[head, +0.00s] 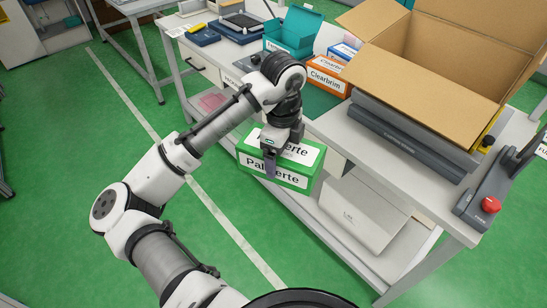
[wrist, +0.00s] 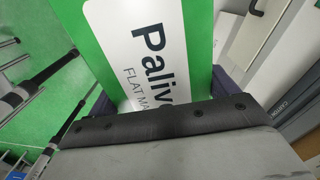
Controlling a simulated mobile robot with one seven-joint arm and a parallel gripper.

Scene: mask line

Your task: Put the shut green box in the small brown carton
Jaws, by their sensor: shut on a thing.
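The shut green box (head: 287,177) with white labels is in my gripper (head: 271,160), held in the air in front of the bench's near edge. My gripper is shut on it from above. In the wrist view the green box (wrist: 180,50) shows its white label close up, between the dark fingers of my gripper (wrist: 165,95). An open brown carton (head: 420,85) with raised flaps stands on the bench to the right of the held box, on a grey machine. The inside bottom of the carton is partly hidden by its near wall.
A device with a red button (head: 490,204) is at the right end. A lower shelf (head: 335,225) holds a pale flat case (head: 362,212).

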